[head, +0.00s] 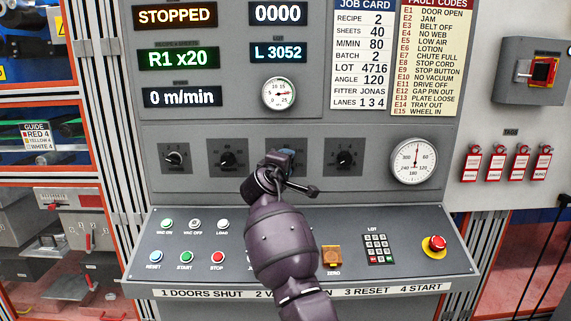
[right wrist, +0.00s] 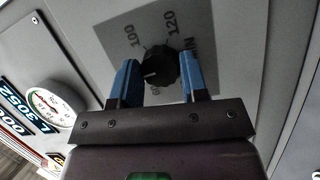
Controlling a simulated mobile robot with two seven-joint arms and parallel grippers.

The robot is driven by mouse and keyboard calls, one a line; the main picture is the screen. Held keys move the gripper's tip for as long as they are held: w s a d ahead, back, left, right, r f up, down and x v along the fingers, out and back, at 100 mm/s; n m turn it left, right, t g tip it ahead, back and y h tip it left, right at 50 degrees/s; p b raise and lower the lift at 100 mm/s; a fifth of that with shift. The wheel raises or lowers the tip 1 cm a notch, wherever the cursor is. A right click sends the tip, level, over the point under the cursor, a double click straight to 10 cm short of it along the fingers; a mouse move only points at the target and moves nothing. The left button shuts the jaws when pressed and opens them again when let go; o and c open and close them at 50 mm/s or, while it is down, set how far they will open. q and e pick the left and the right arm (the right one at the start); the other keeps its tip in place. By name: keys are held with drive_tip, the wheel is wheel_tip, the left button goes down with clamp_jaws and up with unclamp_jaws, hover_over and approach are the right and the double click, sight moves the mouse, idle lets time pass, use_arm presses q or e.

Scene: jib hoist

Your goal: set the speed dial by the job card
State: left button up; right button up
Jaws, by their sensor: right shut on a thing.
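The speed dial (right wrist: 158,68) is a black ribbed knob on a dark plate marked 100, 120 and partly hidden figures. Its white pointer line points toward the lower left in the right wrist view; the figure there is not readable. My right gripper (head: 283,160) has its blue fingers (right wrist: 158,84) on either side of the knob, shut on it. In the head view the gripper hides this dial. The job card (head: 361,55) reads M/MIN 80. The speed display (head: 182,97) reads 0 m/min. My left gripper is not in view.
Other black dials (head: 228,160) sit left and right of my gripper. A round gauge (head: 414,161) is at the right. Below is a sloping desk with buttons, a keypad (head: 378,248) and a red stop button (head: 434,245). The top display (head: 175,15) reads STOPPED.

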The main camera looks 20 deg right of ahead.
drive_tip(key=shift+m, duration=0.3)
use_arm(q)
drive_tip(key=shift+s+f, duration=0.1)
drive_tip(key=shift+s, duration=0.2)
use_arm(e)
drive_tip(key=o, duration=0.9)
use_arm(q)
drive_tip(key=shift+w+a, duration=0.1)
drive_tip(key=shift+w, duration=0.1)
